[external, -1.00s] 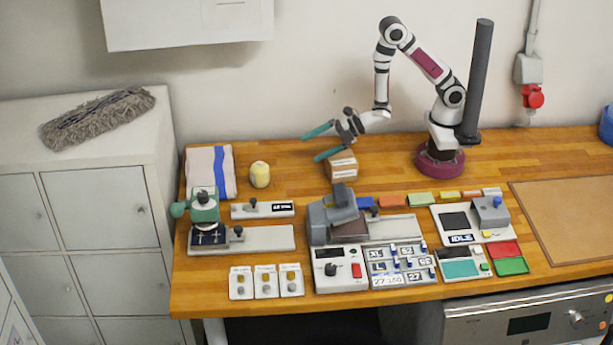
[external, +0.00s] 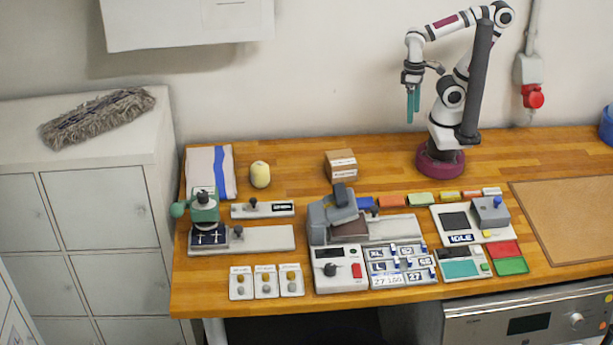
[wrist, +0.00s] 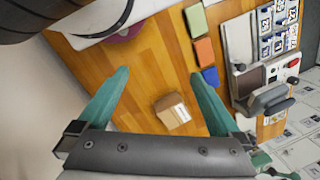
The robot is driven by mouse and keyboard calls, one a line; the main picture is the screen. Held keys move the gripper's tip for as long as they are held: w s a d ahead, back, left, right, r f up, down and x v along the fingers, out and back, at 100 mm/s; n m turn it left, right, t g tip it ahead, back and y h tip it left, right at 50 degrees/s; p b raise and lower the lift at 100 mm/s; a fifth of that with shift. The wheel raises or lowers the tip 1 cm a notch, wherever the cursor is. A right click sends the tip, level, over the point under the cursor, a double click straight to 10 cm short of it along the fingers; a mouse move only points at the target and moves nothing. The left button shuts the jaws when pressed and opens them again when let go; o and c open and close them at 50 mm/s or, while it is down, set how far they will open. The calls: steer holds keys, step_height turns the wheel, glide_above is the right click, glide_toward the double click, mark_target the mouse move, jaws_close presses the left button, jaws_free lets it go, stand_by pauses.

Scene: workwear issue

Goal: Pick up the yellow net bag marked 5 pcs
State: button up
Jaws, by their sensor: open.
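A small rounded pale yellow bundle (external: 260,174), likely the net bag, stands upright on the back left of the wooden table in the external view. No marking on it is readable, and I do not see it in the wrist view. My gripper (external: 412,120) hangs high above the back of the table, well to the right of the bundle, fingers pointing down. In the wrist view my gripper (wrist: 160,74) is open with nothing between its teal fingertips. A brown cardboard box (wrist: 172,110) lies far below the fingers.
The cardboard box (external: 341,165) stands right of the bundle. A folded cloth with a blue stripe (external: 211,172) lies left of it. A green press (external: 204,207) and a grey clamp device (external: 333,217) stand in front. Bare wood lies between bundle and box.

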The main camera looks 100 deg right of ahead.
steer(key=w+d+m+h, duration=0.1)
steer(key=w+d+h, duration=0.35)
steer(key=w, duration=0.25)
steer(key=m+t+h, duration=0.2)
steer(key=t+h, duration=0.5)
steer(key=t, duration=0.3)
glide_above(267, 171)
steer(key=s+a, duration=0.1)
steer(key=s, duration=0.1)
step_height(267, 171, down, 12)
steer(key=f, duration=0.5)
steer(key=shift+w+a+f, duration=0.15)
steer(key=shift+w+f, duration=0.15)
steer(key=shift+f, duration=0.1)
steer(key=x, duration=0.5)
steer(key=shift+f, duration=0.3)
steer(key=c, duration=1.3)
